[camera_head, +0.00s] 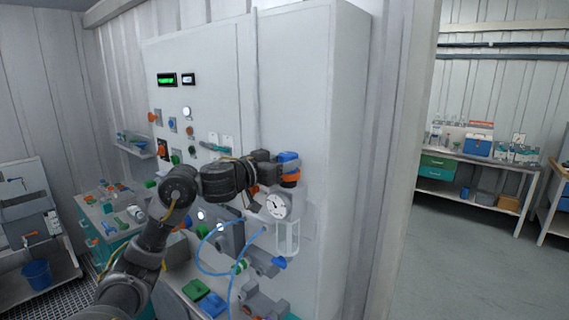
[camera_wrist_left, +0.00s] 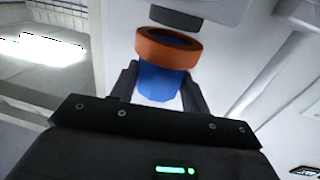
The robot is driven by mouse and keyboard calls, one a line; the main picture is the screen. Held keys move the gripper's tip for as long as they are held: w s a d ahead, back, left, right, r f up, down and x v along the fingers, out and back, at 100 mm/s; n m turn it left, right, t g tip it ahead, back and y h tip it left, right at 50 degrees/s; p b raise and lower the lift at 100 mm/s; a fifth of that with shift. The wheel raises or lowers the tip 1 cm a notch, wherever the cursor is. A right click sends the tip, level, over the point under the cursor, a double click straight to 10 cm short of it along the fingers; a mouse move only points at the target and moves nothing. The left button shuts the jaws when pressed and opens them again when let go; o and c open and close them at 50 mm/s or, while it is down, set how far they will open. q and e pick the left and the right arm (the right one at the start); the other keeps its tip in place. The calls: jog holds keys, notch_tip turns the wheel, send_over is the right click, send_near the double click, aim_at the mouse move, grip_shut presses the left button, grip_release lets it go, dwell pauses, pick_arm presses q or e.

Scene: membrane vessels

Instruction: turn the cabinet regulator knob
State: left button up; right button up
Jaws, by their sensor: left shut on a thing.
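The regulator knob is blue with an orange ring under it. In the head view the blue knob (camera_head: 288,157) and orange ring (camera_head: 290,177) sit on the cabinet front above a round white gauge (camera_head: 276,206). My left gripper (camera_head: 280,168) reaches it from the left. In the left wrist view the blue knob (camera_wrist_left: 158,82) lies between the two fingers of my left gripper (camera_wrist_left: 158,90), with the orange ring (camera_wrist_left: 168,48) just past the fingertips. The gripper is shut on the blue knob. My right gripper is not in view.
The tall white cabinet (camera_head: 300,70) carries buttons and a green display (camera_head: 167,79). Blue tubing (camera_head: 205,262) loops below the gauge. A bench with bottles (camera_head: 480,160) stands far right, with open floor (camera_head: 450,250) before it.

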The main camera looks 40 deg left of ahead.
pick_arm(q)
jog(key=m+h, duration=0.1)
jog(key=h, duration=0.1)
jog(key=m+g+h, duration=0.1)
jog(key=m+h, duration=0.1)
jog(key=a+m+g+h, duration=0.1)
jog(key=h, duration=0.2)
jog(key=shift+w+r+m, duration=0.1)
jog(key=shift+w+m, duration=0.05)
jog(key=shift+m, duration=0.25)
jog(key=shift+m+g+h, duration=1.2)
jog(key=shift+g+h, duration=0.1)
jog(key=shift+h, duration=0.6)
jog(key=o, duration=1)
jog(key=shift+s+a+f+b, duration=0.25)
jog(key=shift+a+b, duration=0.1)
jog(key=shift+b, duration=0.05)
jog(key=b+v, duration=0.5)
jog(key=v, duration=0.5)
jog(key=shift+r+b, duration=0.3)
